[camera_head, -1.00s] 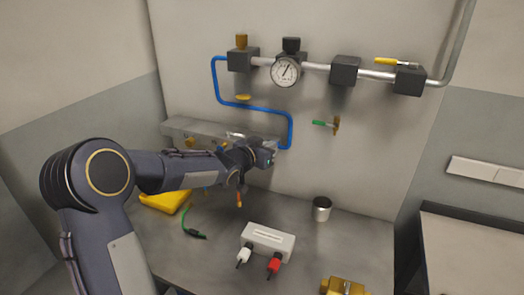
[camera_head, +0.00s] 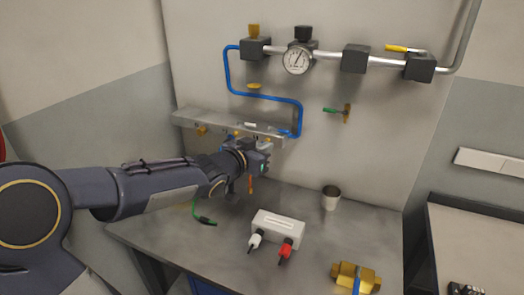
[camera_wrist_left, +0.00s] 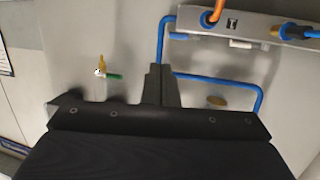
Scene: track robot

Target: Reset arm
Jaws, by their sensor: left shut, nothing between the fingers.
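My left arm comes in from the left in the head view, stretched across the table toward the back wall. My left gripper (camera_head: 264,150) is in front of the grey wall manifold (camera_head: 225,126), near the lower end of the blue pipe (camera_head: 263,95). In the left wrist view the two dark fingers (camera_wrist_left: 160,84) are together with nothing between them. The green-handled valve (camera_wrist_left: 107,74) shows left of the fingers there, and the manifold (camera_wrist_left: 240,22) at upper right. My right gripper is not in view.
A white socket box (camera_head: 278,227) with a white and a red plug stands on the table (camera_head: 320,240). A metal cup (camera_head: 331,197) is behind it to the right. A brass fitting (camera_head: 356,277) lies at the front right. A pressure gauge (camera_head: 297,60) is on the wall pipe.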

